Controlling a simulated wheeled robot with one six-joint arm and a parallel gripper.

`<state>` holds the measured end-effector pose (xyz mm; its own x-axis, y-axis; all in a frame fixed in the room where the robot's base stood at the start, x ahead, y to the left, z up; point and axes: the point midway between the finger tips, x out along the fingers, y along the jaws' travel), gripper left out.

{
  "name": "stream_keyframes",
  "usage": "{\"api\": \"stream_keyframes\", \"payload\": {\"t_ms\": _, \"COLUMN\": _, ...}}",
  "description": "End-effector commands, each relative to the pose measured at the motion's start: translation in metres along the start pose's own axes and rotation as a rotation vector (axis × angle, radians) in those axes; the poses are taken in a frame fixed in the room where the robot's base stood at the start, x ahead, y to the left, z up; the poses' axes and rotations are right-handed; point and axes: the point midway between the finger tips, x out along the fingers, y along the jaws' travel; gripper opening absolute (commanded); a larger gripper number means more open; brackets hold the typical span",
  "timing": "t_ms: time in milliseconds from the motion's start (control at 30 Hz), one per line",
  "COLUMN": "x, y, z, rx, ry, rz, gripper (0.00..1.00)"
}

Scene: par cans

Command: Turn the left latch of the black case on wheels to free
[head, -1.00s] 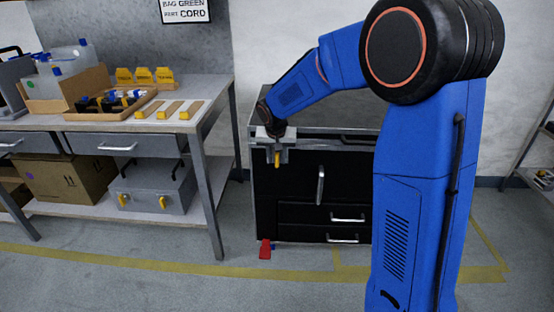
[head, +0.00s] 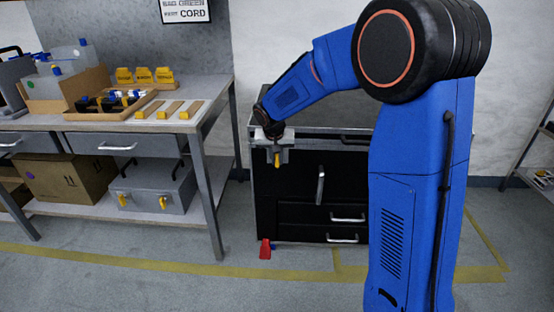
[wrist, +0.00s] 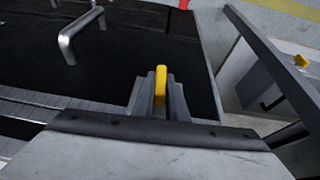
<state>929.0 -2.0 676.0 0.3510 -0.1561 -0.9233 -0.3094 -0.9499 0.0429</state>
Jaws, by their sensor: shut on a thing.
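The black case on wheels (head: 290,185) stands against the wall, right of the workbench. Its left latch, a yellow lever (head: 277,159), is at the upper left of the front face and hangs roughly downward in the head view. My gripper (head: 275,150) is at that latch, with its jaws shut on it. In the wrist view the yellow latch (wrist: 160,82) sticks out between the two grey fingers (wrist: 160,100). The base of the latch is hidden by my gripper. A right latch does not show; my arm covers the case's right side.
Silver handles (head: 320,185) stand out from the case front, close to my gripper. The workbench leg (head: 207,190) is just left of the case. A red wheel pedal (head: 265,249) is at the case's lower left. The floor in front is clear.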

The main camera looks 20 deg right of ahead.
Motion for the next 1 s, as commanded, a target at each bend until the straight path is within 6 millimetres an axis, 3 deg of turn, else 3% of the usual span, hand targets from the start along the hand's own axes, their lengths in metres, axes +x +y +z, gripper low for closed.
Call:
{"api": "stream_keyframes", "payload": {"t_ms": 267, "x": -0.0001, "y": -0.0039, "z": -0.0003, "rx": -0.070, "ry": 0.002, "rz": 0.158, "gripper": 0.00}}
{"api": "stream_keyframes", "payload": {"t_ms": 1000, "x": 0.0034, "y": -0.0074, "z": 0.0013, "rx": -0.336, "ry": 0.002, "rz": 0.806, "gripper": 0.00}}
